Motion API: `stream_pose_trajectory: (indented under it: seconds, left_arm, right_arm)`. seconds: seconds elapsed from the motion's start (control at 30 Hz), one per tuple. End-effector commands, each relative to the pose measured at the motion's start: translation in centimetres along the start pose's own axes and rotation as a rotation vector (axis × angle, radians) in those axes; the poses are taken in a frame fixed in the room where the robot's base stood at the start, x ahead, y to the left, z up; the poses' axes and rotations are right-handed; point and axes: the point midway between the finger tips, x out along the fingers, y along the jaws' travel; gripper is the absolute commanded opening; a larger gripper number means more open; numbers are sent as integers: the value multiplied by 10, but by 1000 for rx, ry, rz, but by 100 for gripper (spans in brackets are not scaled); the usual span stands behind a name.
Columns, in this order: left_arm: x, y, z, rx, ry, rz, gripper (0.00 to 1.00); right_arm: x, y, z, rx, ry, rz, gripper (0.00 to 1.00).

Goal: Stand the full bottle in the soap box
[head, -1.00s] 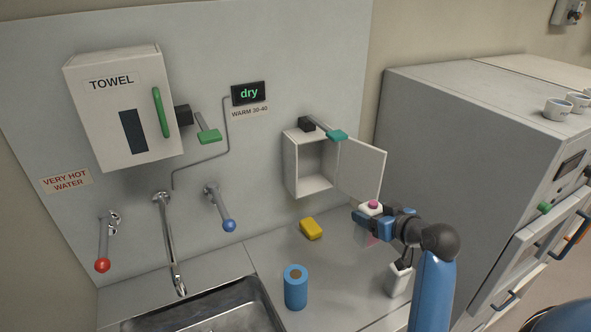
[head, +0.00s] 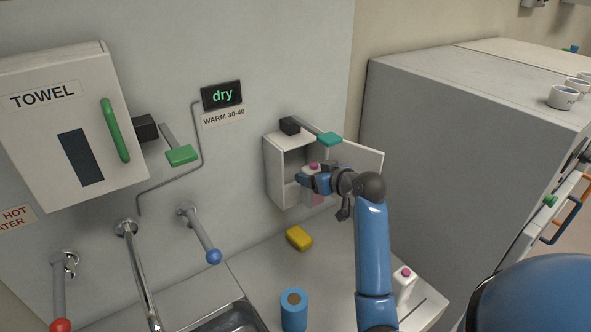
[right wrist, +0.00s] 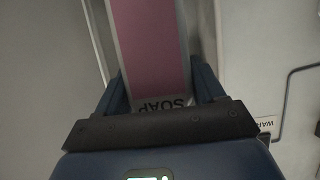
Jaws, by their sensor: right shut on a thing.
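The soap box (head: 272,178) is a white wall box with its door (head: 364,159) swung open to the right. My right gripper (head: 307,182) is shut on a bottle with a pink cap (head: 314,167) and holds it upright at the box's open front. How deep the bottle is inside, and whether it touches the box floor, I cannot tell. In the right wrist view the bottle's pink strip and SOAP label (right wrist: 150,40) show between the fingers (right wrist: 160,92). A second pink-capped white bottle (head: 403,288) stands on the counter at the right. My left gripper is out of view.
A teal-ended lever (head: 329,139) juts out above the box. A large grey cabinet (head: 440,165) stands to the right.

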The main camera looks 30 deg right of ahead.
Motion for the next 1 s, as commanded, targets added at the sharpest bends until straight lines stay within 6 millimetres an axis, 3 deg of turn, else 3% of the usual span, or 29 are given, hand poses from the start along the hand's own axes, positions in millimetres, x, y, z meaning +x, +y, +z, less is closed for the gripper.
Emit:
stream_pose_trajectory:
  seconds: [0.2, 0.47, 0.73, 0.8, 1.0]
  left_arm:
    - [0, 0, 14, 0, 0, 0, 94]
    - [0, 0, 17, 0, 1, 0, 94]
    - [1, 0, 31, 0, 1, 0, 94]
    - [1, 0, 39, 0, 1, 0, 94]
    - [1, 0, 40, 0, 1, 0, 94]
  right_arm:
    - [37, -1, -15, -2, 2, -1, 26]
    - [50, 0, -22, -1, 2, 0, 26]
    - [83, -1, -33, -2, 2, 0, 26]
    - [84, 0, -22, 0, 1, 1, 26]
    - [85, 0, -19, -1, 2, 2, 26]
